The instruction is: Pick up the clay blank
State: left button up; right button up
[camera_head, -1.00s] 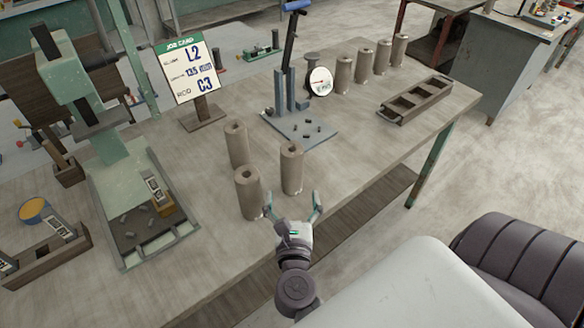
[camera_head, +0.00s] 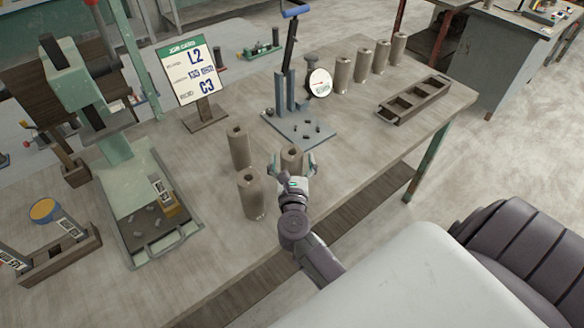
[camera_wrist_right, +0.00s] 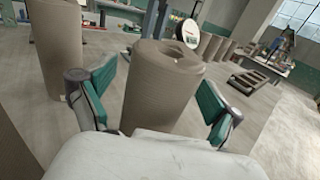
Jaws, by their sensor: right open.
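Three brown clay blanks with a hole in the top stand upright in a cluster on the bench. The rightmost clay blank (camera_head: 291,157) is partly hidden by my right gripper (camera_head: 292,168). In the right wrist view this blank (camera_wrist_right: 162,88) stands between the two green-padded fingers of my right gripper (camera_wrist_right: 158,98). The fingers are open, with a gap visible on each side of it. A front blank (camera_head: 251,194) and a back blank (camera_head: 239,147) stand to its left. One of these also shows at the left of the wrist view (camera_wrist_right: 55,50). My left gripper is not in view.
A blue-grey press (camera_head: 300,128) with a round dial stands behind the blanks, beside a job card (camera_head: 192,75) on a stand. Several more blanks (camera_head: 362,66) stand in a row at the back right, near an empty divided tray (camera_head: 414,98). A green machine (camera_head: 150,205) stands left.

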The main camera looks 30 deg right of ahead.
jog(key=shift+a, duration=0.1)
jog(key=shift+c, duration=0.2)
jog(key=shift+c, duration=1.4)
jog(key=c, duration=1.3)
jog(key=shift+r, duration=0.15)
grip_shut()
